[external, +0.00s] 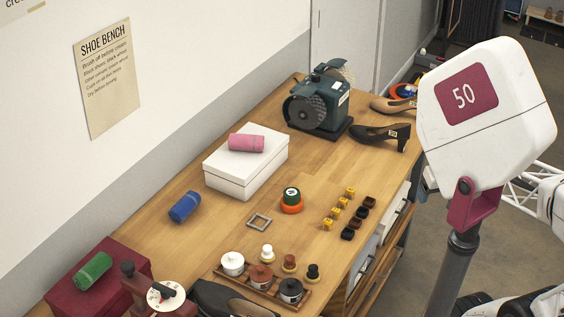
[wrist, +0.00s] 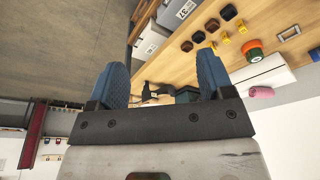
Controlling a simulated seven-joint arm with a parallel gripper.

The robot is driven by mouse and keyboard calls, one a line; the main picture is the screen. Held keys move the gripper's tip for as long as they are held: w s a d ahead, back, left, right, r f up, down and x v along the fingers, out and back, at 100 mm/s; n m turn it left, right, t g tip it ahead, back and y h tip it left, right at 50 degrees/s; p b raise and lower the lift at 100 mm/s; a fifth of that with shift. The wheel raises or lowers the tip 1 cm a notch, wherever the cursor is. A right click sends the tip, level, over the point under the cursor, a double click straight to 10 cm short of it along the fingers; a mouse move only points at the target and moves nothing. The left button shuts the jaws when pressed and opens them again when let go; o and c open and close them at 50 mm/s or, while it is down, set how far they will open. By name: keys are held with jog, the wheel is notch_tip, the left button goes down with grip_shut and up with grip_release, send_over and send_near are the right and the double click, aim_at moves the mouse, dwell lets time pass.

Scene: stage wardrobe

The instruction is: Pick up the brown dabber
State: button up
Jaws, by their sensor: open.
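The brown dabber (external: 289,262) stands upright in a wooden tray (external: 222,273) near the front of the bench in the external view. It is between a cream dabber (external: 267,252) and a black dabber (external: 312,271). A brown jar (external: 262,276) is just in front of it. I cannot make out the brown dabber in the wrist view. My gripper (wrist: 161,62) is open and empty in the wrist view, with its blue fingers wide apart. I cannot make out its fingers in the external view, so its distance from the dabber is unclear.
A white jar (external: 232,264) and a black jar (external: 291,291) share the tray. A dark shoe (external: 222,301) lies close in front. Small yellow, brown and black blocks (external: 348,234) stand to the right. A grey square frame (external: 259,221) and orange roll (external: 292,206) lie behind.

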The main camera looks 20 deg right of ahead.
jog(key=shift+c, duration=0.7)
jog(key=m+g+y, duration=0.6)
jog(key=m+y, duration=0.7)
send_near(290, 266)
jog(key=shift+a+f, duration=0.1)
jog(key=shift+a, duration=0.15)
jog(key=shift+w+a+f, duration=0.25)
jog(key=shift+a+f, duration=0.15)
jog(key=shift+a, duration=0.05)
jog(key=shift+a, duration=0.15)
jog(key=shift+x, duration=1.2)
